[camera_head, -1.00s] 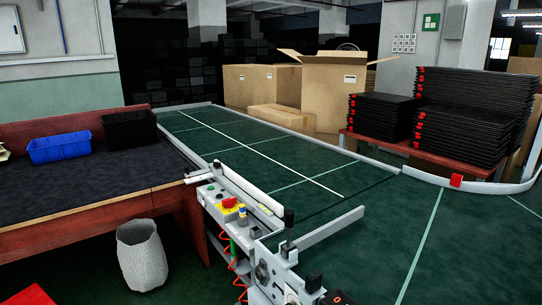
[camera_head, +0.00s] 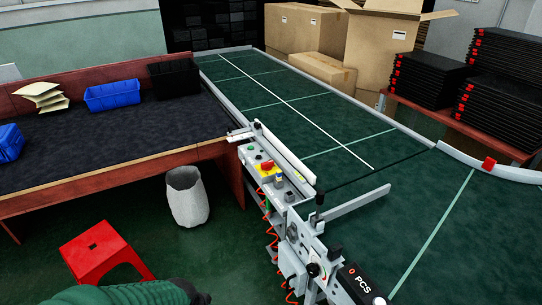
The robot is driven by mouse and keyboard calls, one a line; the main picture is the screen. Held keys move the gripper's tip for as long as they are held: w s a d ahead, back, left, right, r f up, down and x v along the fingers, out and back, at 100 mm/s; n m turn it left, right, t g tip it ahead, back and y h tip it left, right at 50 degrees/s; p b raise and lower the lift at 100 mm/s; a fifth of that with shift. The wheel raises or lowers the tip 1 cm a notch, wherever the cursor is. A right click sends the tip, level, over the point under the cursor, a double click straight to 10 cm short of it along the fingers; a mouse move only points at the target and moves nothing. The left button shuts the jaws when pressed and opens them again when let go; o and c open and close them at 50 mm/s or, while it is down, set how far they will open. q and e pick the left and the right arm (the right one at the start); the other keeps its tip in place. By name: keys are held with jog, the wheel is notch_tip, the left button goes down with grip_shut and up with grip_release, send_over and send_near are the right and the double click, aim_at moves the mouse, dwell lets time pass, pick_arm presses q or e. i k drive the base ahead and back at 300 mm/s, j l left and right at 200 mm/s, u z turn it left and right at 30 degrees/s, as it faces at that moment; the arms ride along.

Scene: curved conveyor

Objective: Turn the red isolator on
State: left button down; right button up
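A control panel (camera_head: 262,161) sits on the near end of the conveyor frame, right of the work table. A red knob (camera_head: 267,165) stands on a yellow base on this panel, with small buttons and other knobs around it. I take it for the red isolator, but it is too small to tell its on or off position. A small round dial (camera_head: 313,269) with a dark handle sits lower on the frame, beside the counter. Neither gripper can be made out. A green and black shape at the bottom left edge may be part of my own body.
The black counter (camera_head: 357,284) reads "0 PCS". A red stool (camera_head: 100,250) and a grey bin (camera_head: 187,196) stand on the floor left of the frame. The table (camera_head: 120,140) holds blue and black bins. Orange coiled cables hang below the panel. The green conveyor (camera_head: 300,110) is bare.

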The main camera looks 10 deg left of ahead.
aim_at(266, 165)
jog(key=i+j, duration=1.75)
jog(key=i, duration=0.55)
jog(key=z, duration=0.05)
